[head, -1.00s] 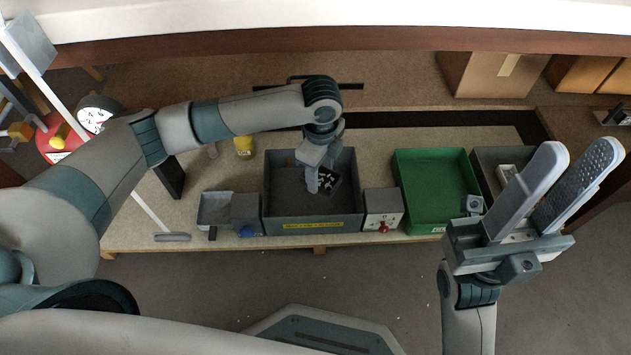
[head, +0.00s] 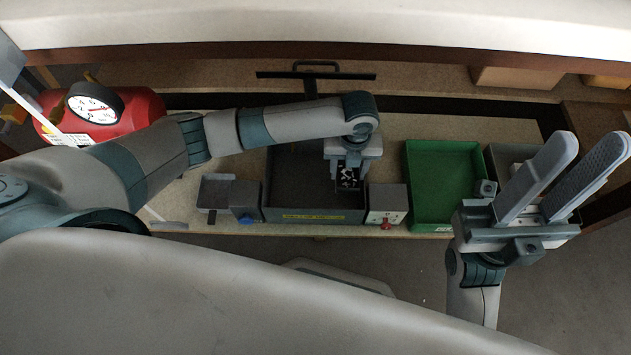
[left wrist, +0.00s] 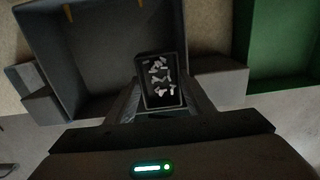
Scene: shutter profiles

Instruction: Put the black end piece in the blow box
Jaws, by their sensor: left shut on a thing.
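The black end piece (head: 347,177) is a small dark, open-topped part with white chips inside. It also shows in the left wrist view (left wrist: 160,82), between the two fingers. My left gripper (head: 349,183) points down and is shut on it, over the right part of the blow box. The blow box (head: 290,216) is a dark grey open box with a yellow label on its front wall. It fills the upper left of the left wrist view (left wrist: 85,50). I cannot tell how high the piece is above its floor. My right gripper (head: 583,150) is open and empty.
A red-knobbed box (head: 388,205) stands right of the blow box, then a green bin (head: 440,190) and a grey bin (head: 500,152). A blue-knobbed box (head: 246,203) and small tray (head: 214,197) stand left. A red tank (head: 130,105) with a gauge is at far left.

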